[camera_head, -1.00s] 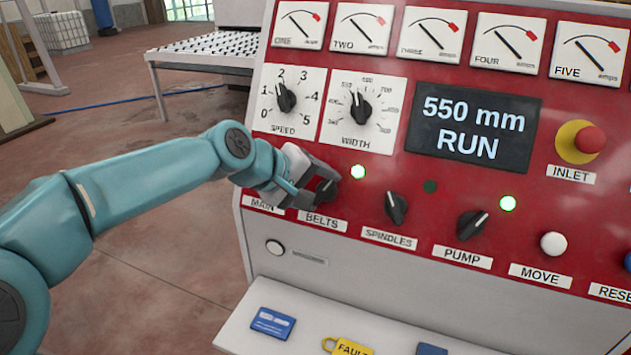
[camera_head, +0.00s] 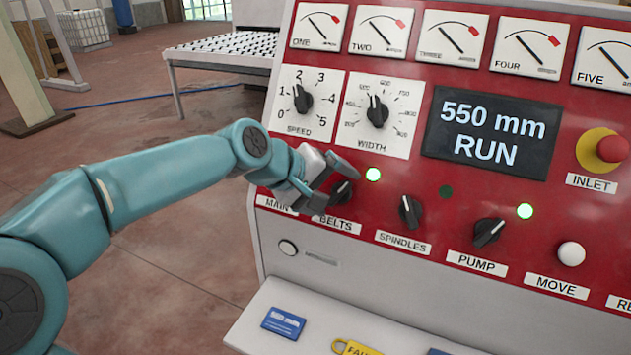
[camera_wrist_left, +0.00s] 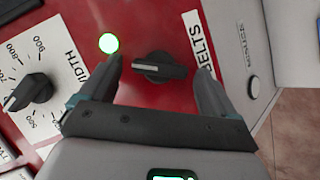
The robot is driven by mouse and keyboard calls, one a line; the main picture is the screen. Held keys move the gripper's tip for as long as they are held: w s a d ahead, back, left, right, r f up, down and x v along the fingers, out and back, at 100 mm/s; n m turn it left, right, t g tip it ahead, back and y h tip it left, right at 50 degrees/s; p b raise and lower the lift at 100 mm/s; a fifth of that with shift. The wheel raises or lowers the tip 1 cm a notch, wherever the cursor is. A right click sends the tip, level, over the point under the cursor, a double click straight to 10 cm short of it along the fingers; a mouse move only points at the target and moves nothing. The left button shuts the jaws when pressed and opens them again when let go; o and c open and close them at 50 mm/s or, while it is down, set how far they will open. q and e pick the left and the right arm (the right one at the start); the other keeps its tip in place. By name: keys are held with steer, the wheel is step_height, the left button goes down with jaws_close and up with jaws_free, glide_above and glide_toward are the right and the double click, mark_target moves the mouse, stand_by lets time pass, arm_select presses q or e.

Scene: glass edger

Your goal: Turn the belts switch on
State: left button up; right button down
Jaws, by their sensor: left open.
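The belts switch (camera_head: 343,192) is a black rotary knob above the BELTS label on the red panel. In the left wrist view the knob (camera_wrist_left: 160,67) lies between my two fingertips, with a visible gap on each side. Its white mark points left there. The green lamp (camera_head: 373,174) beside it is lit; it also shows in the wrist view (camera_wrist_left: 109,43). My left gripper (camera_head: 333,187) is open at the knob, holding nothing. It partly hides the knob and the area above MAIN in the head view. My right gripper is not in view.
To the right are the spindles knob (camera_head: 411,211), its lamp (camera_head: 446,191) dark, and the pump knob (camera_head: 488,232), its lamp (camera_head: 525,211) lit. The width dial (camera_head: 377,111) is just above. The display (camera_head: 492,132) reads 550 mm RUN. A pale shelf (camera_head: 262,328) juts out below.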

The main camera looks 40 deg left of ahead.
arm_select(q)
steer(key=b+v, duration=0.2)
steer(key=v, duration=1.4)
steer(key=shift+d, duration=0.1)
steer(key=shift+s+f, duration=0.1)
steer(key=shift+s, duration=0.05)
